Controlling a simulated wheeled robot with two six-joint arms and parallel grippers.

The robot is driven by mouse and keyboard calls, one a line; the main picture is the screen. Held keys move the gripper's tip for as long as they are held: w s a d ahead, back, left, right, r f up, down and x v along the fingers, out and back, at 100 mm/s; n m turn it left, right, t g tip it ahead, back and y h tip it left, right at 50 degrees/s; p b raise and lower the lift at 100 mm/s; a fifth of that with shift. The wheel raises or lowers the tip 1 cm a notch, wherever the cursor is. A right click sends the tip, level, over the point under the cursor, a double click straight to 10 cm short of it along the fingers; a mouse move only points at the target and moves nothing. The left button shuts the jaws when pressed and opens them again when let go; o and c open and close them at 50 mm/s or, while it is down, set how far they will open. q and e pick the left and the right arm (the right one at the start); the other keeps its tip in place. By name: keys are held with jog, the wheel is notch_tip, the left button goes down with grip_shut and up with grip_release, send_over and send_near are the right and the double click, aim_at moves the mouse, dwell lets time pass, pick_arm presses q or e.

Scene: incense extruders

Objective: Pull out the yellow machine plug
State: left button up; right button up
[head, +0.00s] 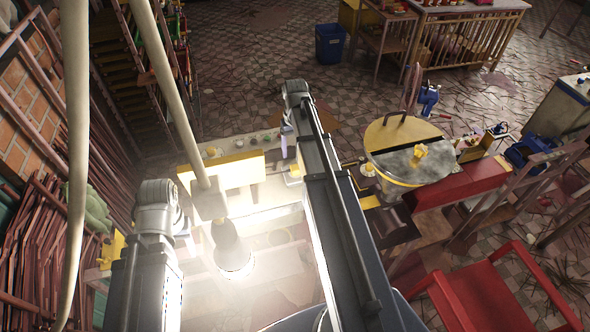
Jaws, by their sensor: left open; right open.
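The yellow machine in the middle shows a yellow panel (225,170) above a pale bench with small knobs behind it. A second machine with a round yellow lid (385,135) stands to the right on a red beam. I cannot make out a plug clearly on either. My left gripper (184,230) is low, left of the yellow panel, open and mostly hidden by its arm. My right gripper (288,142) is open at the panel's right end, partly hidden by the long dark arm. I see nothing held in either gripper.
A bright lamp (232,255) hangs on a pale pole in front of the panel. A red chair (480,295) stands at lower right. Red sticks (40,250) crowd the left wall.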

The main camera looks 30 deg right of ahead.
aim_at(295, 167)
jog(key=shift+f+b, duration=4.5)
jog(key=shift+f, duration=0.05)
grip_shut()
jog(key=shift+r, duration=0.15)
jog(key=shift+r+p, duration=2.95)
jog(key=shift+p, duration=0.15)
